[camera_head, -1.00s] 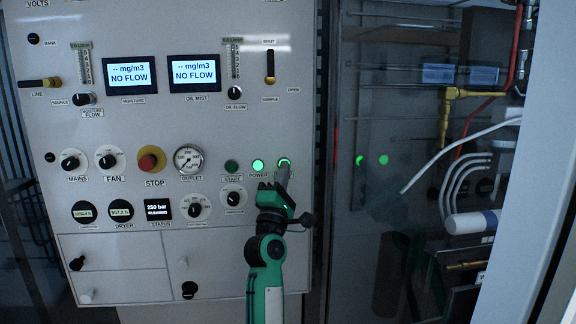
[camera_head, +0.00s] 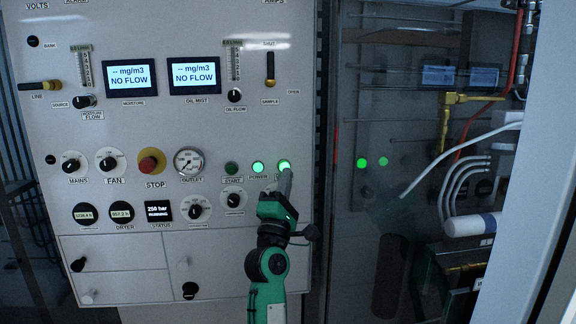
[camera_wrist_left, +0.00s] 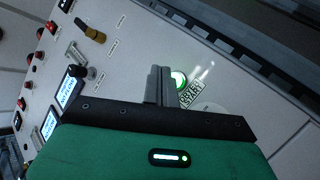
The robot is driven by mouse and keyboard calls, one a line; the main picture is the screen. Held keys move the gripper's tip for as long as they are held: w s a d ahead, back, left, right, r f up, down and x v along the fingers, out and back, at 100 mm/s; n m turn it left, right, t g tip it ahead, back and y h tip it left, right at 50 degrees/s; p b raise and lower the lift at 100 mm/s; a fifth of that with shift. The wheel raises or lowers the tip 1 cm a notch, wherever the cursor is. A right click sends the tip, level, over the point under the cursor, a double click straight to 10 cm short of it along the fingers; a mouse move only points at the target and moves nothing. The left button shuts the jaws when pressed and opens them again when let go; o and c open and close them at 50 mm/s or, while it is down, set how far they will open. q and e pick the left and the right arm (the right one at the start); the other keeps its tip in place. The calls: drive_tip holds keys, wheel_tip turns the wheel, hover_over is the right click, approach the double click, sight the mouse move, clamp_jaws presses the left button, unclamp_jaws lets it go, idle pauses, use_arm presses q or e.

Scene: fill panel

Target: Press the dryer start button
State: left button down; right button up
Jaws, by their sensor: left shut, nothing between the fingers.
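The dryer button (camera_head: 284,165) is a round green light, lit, at the right end of a row on the white panel. Its label is partly hidden behind my fingers in the head view. My left gripper (camera_head: 285,180) is shut and empty, with its fingertips just below the button. In the left wrist view the shut fingers (camera_wrist_left: 160,85) stand right beside the lit button (camera_wrist_left: 179,79), and a label is partly readable there. I cannot tell for sure whether the fingertips touch the panel. My right gripper is not in view.
Left of the button are the lit power light (camera_head: 258,167), the dark green START button (camera_head: 231,168) and the red STOP button (camera_head: 151,160).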

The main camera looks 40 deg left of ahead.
use_arm(q)
drive_tip(key=shift+s+d, duration=1)
drive_tip(key=shift+d, duration=0.15)
drive_tip(key=shift+w, duration=0.1)
